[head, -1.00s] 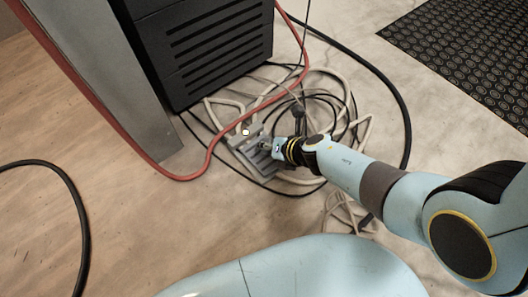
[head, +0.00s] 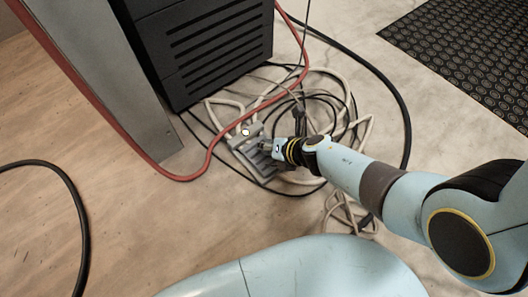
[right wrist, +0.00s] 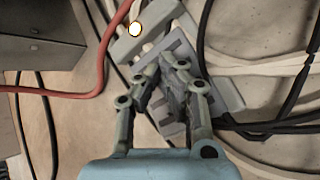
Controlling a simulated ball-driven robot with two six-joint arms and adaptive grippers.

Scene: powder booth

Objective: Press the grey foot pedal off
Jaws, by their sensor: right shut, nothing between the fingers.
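The grey foot pedal (head: 256,160) lies on the floor in front of the black cabinet, among coiled cables. It has a ribbed plate, and a round light (head: 245,132) glows on its back end. In the right wrist view the pedal (right wrist: 178,46) is partly hidden behind the fingers, and the lit lamp (right wrist: 135,30) is at the top. My right gripper (head: 264,146) is shut and empty over the pedal plate; its fingertips (right wrist: 166,62) are at or just above the ribs. I cannot tell whether they touch. My left gripper is not in view.
A black vented cabinet (head: 208,50) and a grey metal post (head: 110,75) stand behind the pedal. A red hose (head: 213,146) and black and beige cables (head: 345,98) surround it. A black rubber mat (head: 470,50) lies at right. Floor at left is mostly clear.

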